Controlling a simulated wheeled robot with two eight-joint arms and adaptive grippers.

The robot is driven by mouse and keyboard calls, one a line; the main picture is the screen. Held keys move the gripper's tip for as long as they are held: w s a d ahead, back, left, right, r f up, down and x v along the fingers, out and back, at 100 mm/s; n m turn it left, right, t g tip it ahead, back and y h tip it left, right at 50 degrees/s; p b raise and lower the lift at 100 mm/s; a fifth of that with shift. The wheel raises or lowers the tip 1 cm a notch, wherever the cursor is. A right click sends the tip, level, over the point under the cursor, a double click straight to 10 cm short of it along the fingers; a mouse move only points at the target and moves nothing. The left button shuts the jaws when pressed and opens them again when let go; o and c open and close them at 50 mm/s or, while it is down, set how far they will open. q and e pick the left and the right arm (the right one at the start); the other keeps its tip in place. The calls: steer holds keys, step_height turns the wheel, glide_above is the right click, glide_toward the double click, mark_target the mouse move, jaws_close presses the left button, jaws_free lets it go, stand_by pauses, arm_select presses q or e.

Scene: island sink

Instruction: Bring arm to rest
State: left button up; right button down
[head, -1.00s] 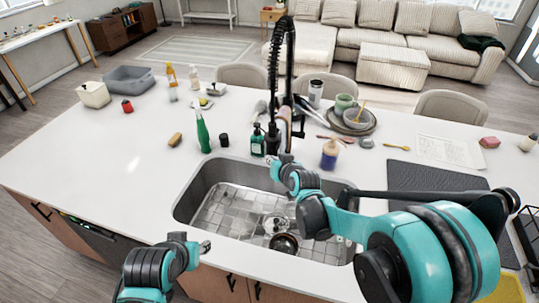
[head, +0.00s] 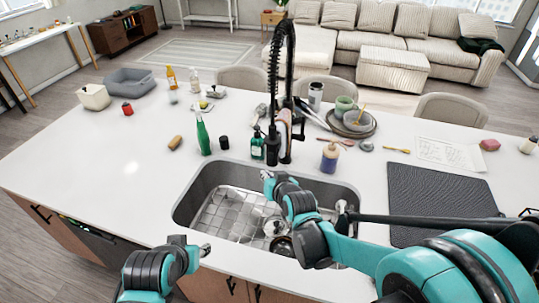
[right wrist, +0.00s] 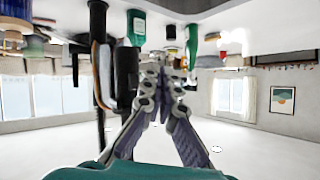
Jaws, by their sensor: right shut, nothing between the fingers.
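My right gripper (head: 267,176) is over the far part of the sink (head: 186,205), at the near side of the black faucet (head: 287,100). Its fingers are together and empty; the right wrist view shows the closed fingers (right wrist: 166,66) in an upside-down scene. My right arm (head: 400,262) reaches in from the lower right, across the sink's right side. My left gripper (head: 204,250) is low in the head view, near the sink's front left corner. Its fingertips are too small there to tell whether they are open.
A pot lid (head: 274,228) lies in the sink. A dark mat (head: 430,195) is on the right. The counter's left part is mostly clear.

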steer(key=s+d+f+g+h+b, duration=0.1)
steer(key=s+d+f+b, duration=0.3)
steer(key=s, duration=0.4)
steer(key=s+d+f+g+h+b, duration=0.1)
steer(key=s+d+f+g+b, duration=0.1)
steer(key=s+d+f+b, duration=0.2)
steer(key=s+d+f+m+g+h+b, duration=0.1)
steer(key=s+d+f+b, duration=0.3)
steer(key=s+d, duration=0.5)
steer(key=s+h+b, duration=0.1)
steer(key=s, duration=0.3)
steer(key=shift+g, duration=0.3)
